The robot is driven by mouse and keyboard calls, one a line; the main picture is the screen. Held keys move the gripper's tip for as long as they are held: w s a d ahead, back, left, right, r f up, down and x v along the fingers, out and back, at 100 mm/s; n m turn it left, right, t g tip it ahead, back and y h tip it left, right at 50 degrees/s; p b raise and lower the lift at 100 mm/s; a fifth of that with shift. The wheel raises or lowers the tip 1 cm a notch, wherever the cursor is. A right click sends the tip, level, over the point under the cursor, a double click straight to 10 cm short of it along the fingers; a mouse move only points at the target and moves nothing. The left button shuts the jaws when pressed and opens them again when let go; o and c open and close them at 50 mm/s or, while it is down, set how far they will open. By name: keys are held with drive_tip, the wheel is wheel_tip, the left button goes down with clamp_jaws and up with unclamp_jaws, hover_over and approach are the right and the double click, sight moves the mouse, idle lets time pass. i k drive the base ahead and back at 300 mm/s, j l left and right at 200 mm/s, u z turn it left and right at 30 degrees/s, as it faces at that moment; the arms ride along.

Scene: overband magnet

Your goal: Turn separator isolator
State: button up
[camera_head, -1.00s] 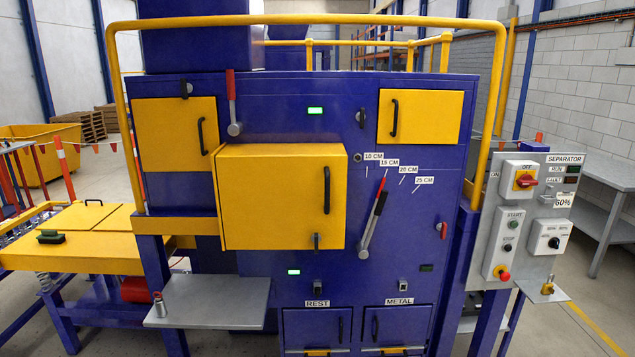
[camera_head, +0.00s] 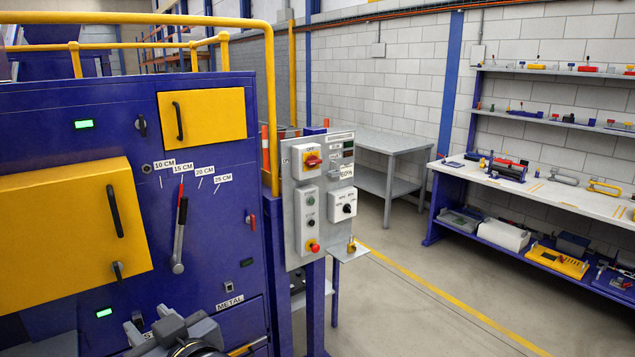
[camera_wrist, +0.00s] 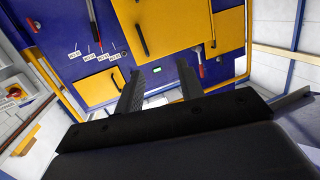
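The separator isolator (camera_head: 312,160) is a red rotary handle on a yellow plate in a white box, at the top left of the grey control panel (camera_head: 303,262). It also shows at the left edge of the wrist view (camera_wrist: 14,92). The "OFF" marking was legible above it a second ago; the handle's exact angle is too small to tell. My gripper (camera_wrist: 160,84) is open and empty, its two dark fingers apart in front of the blue machine. It is well away from the isolator. In the head view, grey parts of my arm show at the bottom, left of the panel.
Below the isolator are a start/stop box (camera_head: 310,220) with a red button and a white dial box (camera_head: 344,205). A small shelf with a brass item (camera_head: 351,245) juts out below. The long lever (camera_head: 180,235) stands on the blue machine. Floor right of the panel is clear.

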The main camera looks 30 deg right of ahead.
sight(312, 161)
drive_tip(key=i+l+z, duration=0.1)
drive_tip(key=i+l, duration=0.2)
drive_tip(key=l, duration=0.3)
drive_tip(key=i+l+z, duration=0.15)
drive_tip(key=i+l, duration=0.2)
drive_tip(key=l, duration=0.25)
drive_tip(key=i+l+z, duration=0.1)
drive_tip(key=i+l, duration=0.25)
drive_tip(key=l, duration=0.2)
drive_tip(key=i+l+z, duration=0.1)
drive_tip(key=i+l, duration=0.3)
drive_tip(key=l, duration=0.15)
